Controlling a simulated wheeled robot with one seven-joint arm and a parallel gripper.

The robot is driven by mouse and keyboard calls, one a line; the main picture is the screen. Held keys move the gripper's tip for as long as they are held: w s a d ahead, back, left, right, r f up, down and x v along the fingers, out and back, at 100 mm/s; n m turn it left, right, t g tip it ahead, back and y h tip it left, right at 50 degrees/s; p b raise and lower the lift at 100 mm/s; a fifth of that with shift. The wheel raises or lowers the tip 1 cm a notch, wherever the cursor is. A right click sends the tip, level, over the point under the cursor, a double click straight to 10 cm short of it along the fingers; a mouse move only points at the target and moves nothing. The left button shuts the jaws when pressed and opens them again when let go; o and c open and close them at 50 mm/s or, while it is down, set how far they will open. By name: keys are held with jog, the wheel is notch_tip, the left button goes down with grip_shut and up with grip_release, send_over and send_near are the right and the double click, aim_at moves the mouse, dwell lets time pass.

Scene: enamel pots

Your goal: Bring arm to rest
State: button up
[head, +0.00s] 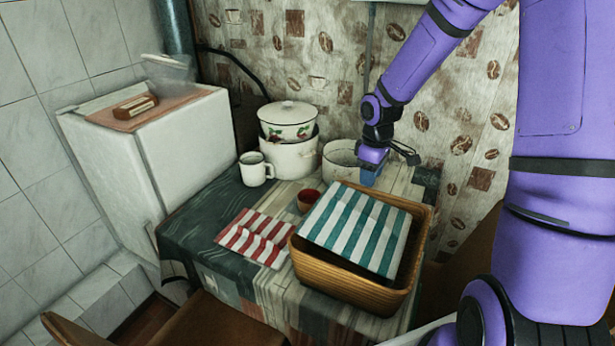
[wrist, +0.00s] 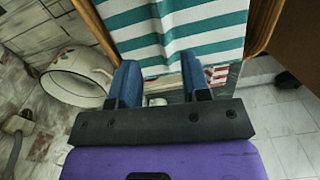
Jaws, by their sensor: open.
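My purple arm reaches in from the right in the head view. My gripper (head: 370,180) hangs above the back right of the table, between the wicker basket (head: 345,266) and an open enamel pot (head: 342,158). In the wrist view my gripper (wrist: 160,88) shows two blue fingers set apart, with nothing held between them. The teal-striped cloth (wrist: 195,50) lies beyond the fingers there. In the head view this teal-striped cloth (head: 358,228) lies over the basket. The fingertips are partly hidden in the head view.
A white mug (head: 255,168), a small red-brown cup (head: 308,200) and a red-striped cloth (head: 256,238) are on the table. A white fridge-like cabinet (head: 190,140) stands left. Chairs stand at the front.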

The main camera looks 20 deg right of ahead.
jog(key=s+a+r+m+t+h, duration=0.1)
jog(key=s+a+r+m+t, duration=0.15)
jog(key=s+r, duration=0.75)
jog(key=s+a+r+m+t, duration=0.1)
jog(key=s+a+r+m, duration=0.2)
jog(key=s+r, duration=0.7)
jog(key=s+a+r+m+t+y, duration=0.1)
jog(key=s+r+m, duration=0.1)
jog(key=s+r, duration=0.4)
jog(key=shift+r+t, duration=0.2)
jog(key=shift+t, duration=0.15)
